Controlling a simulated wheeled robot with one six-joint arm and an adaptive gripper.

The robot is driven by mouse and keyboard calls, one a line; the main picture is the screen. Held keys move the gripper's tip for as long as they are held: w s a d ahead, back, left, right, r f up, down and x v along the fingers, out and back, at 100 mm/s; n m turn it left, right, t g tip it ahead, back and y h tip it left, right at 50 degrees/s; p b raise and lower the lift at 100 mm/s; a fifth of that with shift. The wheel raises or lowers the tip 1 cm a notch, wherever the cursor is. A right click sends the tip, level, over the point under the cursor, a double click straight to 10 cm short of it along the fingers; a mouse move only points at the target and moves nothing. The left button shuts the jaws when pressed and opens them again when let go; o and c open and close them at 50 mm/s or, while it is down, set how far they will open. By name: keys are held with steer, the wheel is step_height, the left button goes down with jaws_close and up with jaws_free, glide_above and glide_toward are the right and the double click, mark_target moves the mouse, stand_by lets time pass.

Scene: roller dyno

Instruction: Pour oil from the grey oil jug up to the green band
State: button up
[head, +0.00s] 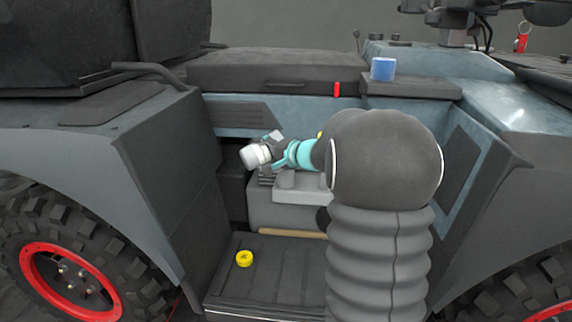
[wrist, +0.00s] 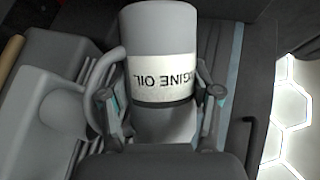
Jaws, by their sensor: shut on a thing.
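The grey oil jug (wrist: 158,30) has a white band reading "ENGINE OIL" and a handle on its left side in the wrist view. My gripper (wrist: 160,100) is shut on the jug, with one finger on each side of its body. In the head view the jug (head: 256,155) shows small and tilted, in front of the vehicle's side recess, and my gripper (head: 270,168) is beside it. My own arm hides much of what lies to the right of it. I cannot make out a green band, the oil level or any flow of oil.
A yellow cap (head: 244,258) lies on the dark ribbed step (head: 290,270). A grey box (head: 275,212) stands in the recess behind it. Fenders with red-rimmed wheels flank the recess.

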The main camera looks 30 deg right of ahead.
steer(key=shift+a+r, duration=0.1)
steer(key=shift+a, duration=0.35)
stand_by(0.3)
steer(key=shift+d+r+m+y+b, duration=0.15)
steer(key=shift+r+m+y+b, duration=0.25)
steer(key=shift+m, duration=0.4)
stand_by(1.7)
steer(key=shift+r, duration=0.1)
steer(key=shift+a+f+n+h+p, duration=0.35)
steer(key=shift+f+n+h+p, duration=0.35)
steer(key=shift+n, duration=0.4)
steer(key=shift+f+n+b, duration=0.3)
steer(key=shift+b, duration=0.6)
steer(key=shift+r, duration=0.3)
steer(key=shift+h, duration=0.3)
